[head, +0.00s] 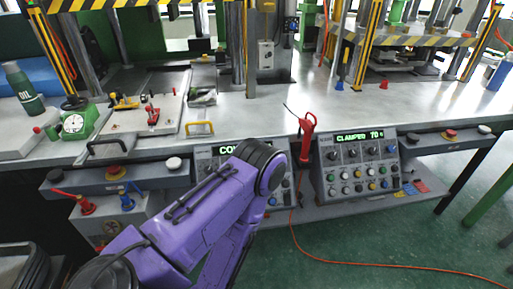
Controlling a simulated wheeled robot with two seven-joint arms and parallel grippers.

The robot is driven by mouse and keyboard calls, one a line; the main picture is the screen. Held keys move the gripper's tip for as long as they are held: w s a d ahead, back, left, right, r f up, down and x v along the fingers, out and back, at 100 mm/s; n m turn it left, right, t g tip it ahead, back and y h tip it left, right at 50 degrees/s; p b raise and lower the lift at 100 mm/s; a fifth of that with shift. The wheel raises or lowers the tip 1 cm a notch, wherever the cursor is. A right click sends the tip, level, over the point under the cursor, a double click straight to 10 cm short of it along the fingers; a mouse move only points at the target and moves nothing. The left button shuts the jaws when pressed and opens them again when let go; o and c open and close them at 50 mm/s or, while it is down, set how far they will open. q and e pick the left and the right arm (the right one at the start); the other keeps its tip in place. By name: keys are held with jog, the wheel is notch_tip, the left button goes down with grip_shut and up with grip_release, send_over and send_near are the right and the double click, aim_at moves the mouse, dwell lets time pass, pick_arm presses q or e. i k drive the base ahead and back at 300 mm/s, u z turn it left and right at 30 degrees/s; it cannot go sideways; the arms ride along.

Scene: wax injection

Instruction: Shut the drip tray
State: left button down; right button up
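I cannot tell for sure which part is the drip tray. A flat light plate (150,112) with red and yellow toggle clamps lies on the left of the steel bench (260,110). A black handle (108,146) stands at its front left, and a yellow handle (199,128) stands to its right. A grey box (112,222) with red and blue valve handles sits below the bench front at left. My purple arm crosses the lower middle, bent at a joint in front of a control panel. Neither gripper shows in the picture.
Two control panels (358,167) hang at the bench front, the left one partly hidden by my arm. A red handset (306,135) hangs between them, and an orange cable (375,263) runs over the green floor. A green bottle (24,88) and a dial gauge (73,123) stand at left.

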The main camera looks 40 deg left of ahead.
aim_at(207, 95)
jog(key=u, duration=1.15)
jog(key=k, duration=0.35)
jog(key=u, duration=0.7)
jog(key=i, duration=0.8)
jog(key=z, duration=0.05)
